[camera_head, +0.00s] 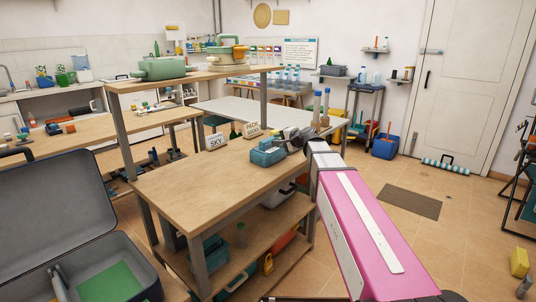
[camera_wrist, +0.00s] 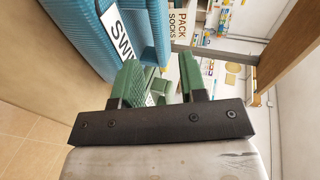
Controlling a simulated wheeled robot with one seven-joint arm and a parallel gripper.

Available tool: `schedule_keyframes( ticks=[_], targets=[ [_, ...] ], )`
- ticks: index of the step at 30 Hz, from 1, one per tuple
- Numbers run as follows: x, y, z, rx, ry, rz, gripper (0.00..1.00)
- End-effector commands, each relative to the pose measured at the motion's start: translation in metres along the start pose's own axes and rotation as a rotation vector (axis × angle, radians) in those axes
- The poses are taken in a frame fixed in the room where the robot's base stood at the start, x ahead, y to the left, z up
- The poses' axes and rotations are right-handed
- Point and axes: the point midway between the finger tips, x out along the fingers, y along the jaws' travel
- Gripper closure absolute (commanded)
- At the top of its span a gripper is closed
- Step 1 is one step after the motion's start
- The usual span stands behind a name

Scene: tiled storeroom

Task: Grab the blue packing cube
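The blue packing cube (camera_head: 267,152) lies on the wooden worktop (camera_head: 190,178), near its far right edge. In the wrist view the blue packing cube (camera_wrist: 88,38) fills the upper left, with ribbed fabric and a white label reading "SWIM". My gripper (camera_head: 287,141) is just right of the cube in the head view, close to it, and partly overlaps it. In the wrist view my gripper (camera_wrist: 160,76) has its two green fingers apart. The cube is beside the left finger, not between the fingers. Whether that finger touches it, I cannot tell.
Cards reading "SKY" (camera_head: 215,142) and "PACK SOCKS" (camera_head: 252,130) stand behind the cube. An upper shelf (camera_head: 190,77) on posts overhangs the rear of the worktop. An open suitcase (camera_head: 55,215) is at left. The front of the worktop is clear.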

Motion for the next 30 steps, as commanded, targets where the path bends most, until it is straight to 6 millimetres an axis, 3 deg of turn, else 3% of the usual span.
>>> schedule_keyframes(
  ticks=[3, 10, 18, 26, 30],
  targets=[
    [0.016, 0.0, 0.0, -0.001, -0.002, 0.001, 0.61],
    [0.031, -0.001, -0.002, -0.001, -0.001, 0.002, 0.61],
    [0.067, -0.003, -0.003, -0.001, -0.001, 0.002, 0.61],
    [0.07, -0.002, -0.002, -0.002, 0.0, 0.002, 0.61],
    [0.07, -0.002, -0.002, -0.002, 0.0, 0.002, 1.0]
  ],
)
